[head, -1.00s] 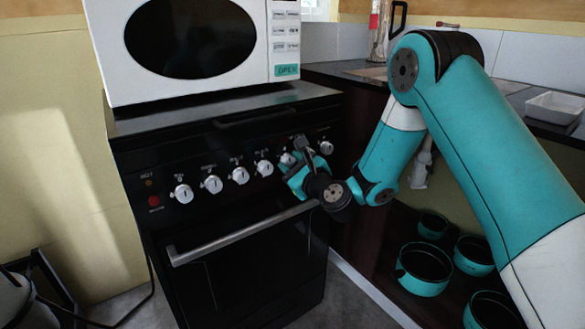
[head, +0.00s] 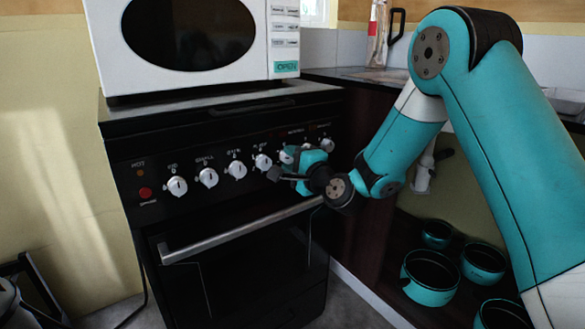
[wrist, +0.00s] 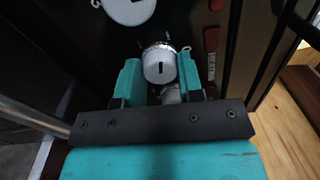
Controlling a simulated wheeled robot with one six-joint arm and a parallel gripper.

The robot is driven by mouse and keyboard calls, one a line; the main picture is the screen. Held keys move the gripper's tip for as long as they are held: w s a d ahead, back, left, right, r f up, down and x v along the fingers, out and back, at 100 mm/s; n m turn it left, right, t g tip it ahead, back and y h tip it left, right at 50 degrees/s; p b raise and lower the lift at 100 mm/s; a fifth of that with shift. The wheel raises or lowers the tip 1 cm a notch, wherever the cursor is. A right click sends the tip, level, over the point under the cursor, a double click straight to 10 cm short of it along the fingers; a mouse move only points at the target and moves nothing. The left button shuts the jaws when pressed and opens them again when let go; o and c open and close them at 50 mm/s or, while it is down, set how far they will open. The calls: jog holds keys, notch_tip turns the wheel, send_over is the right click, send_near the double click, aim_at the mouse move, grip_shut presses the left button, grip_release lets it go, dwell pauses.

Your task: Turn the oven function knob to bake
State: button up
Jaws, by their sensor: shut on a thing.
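The black oven (head: 225,262) has a front panel with a row of white knobs. My gripper (head: 291,164) is at the fifth knob (head: 286,154) from the left, which it partly covers. In the wrist view, its two teal fingers stand on either side of a white knob (wrist: 160,66) with a dark mark running up and down in the picture. The gripper is shut on this knob. The small panel lettering is too blurred to tell which knob or setting it names.
The oven's long handle (head: 240,232) runs below the knobs, close under my gripper. The fourth knob (head: 263,162) is just left and the last knob (head: 327,145) just right of it. A white microwave (head: 283,42) stands on top. Several teal pots (head: 430,276) sit at the lower right.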

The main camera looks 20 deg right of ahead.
jog(key=n+b, duration=0.4)
jog(key=n, duration=0.1)
jog(key=shift+a+f+n+y, duration=0.1)
jog(key=shift+f+n+y, duration=0.05)
jog(key=shift+n+y, duration=0.2)
jog(key=shift+n+b, duration=1.5)
jog(key=shift+n, duration=0.45)
jog(key=o, duration=0.9)
jog(key=shift+s, duration=0.1)
